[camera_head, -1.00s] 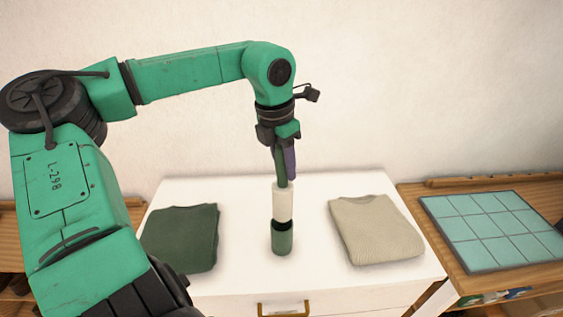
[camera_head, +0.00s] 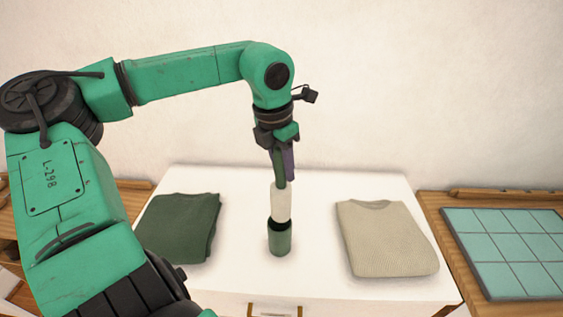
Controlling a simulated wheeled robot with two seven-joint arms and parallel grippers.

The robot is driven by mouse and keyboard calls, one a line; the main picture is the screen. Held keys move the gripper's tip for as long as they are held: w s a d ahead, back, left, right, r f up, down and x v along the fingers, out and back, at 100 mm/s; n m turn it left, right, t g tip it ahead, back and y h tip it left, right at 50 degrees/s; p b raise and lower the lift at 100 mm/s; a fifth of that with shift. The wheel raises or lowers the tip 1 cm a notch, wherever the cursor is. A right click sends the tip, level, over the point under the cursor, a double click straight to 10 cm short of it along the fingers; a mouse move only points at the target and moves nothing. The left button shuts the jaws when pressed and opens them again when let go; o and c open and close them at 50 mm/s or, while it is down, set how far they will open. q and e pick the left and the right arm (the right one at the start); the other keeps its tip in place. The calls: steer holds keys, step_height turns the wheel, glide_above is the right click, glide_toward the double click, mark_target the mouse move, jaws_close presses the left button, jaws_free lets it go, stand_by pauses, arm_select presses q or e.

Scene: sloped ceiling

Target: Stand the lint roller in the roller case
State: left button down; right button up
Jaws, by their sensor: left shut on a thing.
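The lint roller (camera_head: 281,203) has a white cylindrical head pointing down and a handle held in my left gripper (camera_head: 283,170). The gripper is shut on the handle, above the white top of the dresser. The roller case (camera_head: 280,239) is a green open-topped cup standing upright on the dresser. The roller's lower end is at the case's mouth and looks partly inside it; the rim hides how deep it reaches. The roller looks close to upright. My right gripper is not in view.
A folded dark green sweater (camera_head: 180,228) lies left of the case, and a folded beige sweater (camera_head: 386,238) lies to the right. The white dresser top (camera_head: 310,280) is clear around the case. A wooden table with a tiled teal mat (camera_head: 505,250) stands at the right.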

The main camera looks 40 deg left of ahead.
mark_target(281, 188)
arm_select(q)
steer(key=f+b, duration=0.5)
steer(key=f, duration=0.1)
steer(key=shift+s+f, duration=0.2)
step_height(281, 188, down, 3)
steer(key=b, duration=0.2)
steer(key=shift+s+a+b, duration=0.1)
steer(key=shift+b, duration=0.3)
steer(key=c, duration=0.5)
jaws_free()
steer(key=shift+o, duration=0.3)
